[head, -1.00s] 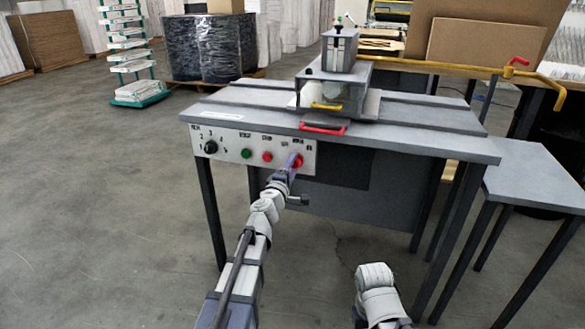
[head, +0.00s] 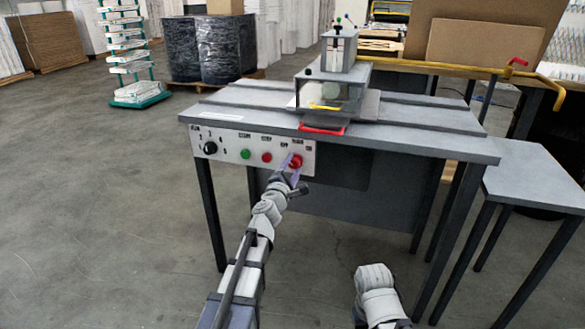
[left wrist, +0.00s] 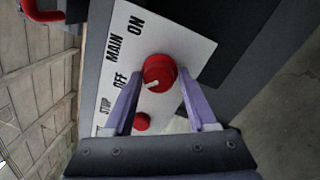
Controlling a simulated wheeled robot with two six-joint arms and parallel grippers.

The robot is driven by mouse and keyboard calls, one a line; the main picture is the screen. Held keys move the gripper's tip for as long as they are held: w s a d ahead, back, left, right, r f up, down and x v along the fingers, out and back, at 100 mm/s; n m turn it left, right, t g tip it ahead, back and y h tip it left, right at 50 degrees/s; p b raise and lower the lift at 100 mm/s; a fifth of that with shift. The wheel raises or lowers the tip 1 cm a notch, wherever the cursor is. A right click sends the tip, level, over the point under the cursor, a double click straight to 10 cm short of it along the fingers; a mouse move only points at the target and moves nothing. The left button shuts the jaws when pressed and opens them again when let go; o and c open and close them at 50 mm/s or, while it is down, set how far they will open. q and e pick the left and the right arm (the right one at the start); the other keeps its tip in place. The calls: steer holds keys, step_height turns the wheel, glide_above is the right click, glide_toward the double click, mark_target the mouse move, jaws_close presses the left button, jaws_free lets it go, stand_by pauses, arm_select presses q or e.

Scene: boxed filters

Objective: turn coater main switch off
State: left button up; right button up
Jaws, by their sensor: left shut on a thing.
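The coater main switch (head: 296,162) is a red round knob at the right end of the white control panel (head: 222,136). In the left wrist view the knob (left wrist: 158,70) has a white pointer mark on its lower-left side, toward the OFF label (left wrist: 120,82) and away from the ON label (left wrist: 135,25). My left gripper (head: 291,168) is at the knob. Its two purple fingers (left wrist: 158,84) lie on either side of the knob and are shut on it. My right gripper is out of view.
The panel also holds a black selector (head: 210,148), a green button (head: 245,154) and a red button (head: 266,157). The grey coater table (head: 400,145) overhangs the panel, with a red handle (head: 322,130) at its front edge. The floor in front is open.

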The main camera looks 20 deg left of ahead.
arm_select(q)
steer(key=shift+w+a, duration=0.1)
steer(key=o, duration=1.2)
steer(key=shift+s, duration=0.2)
steer(key=s, duration=0.7)
steer(key=shift+s+f, duration=0.25)
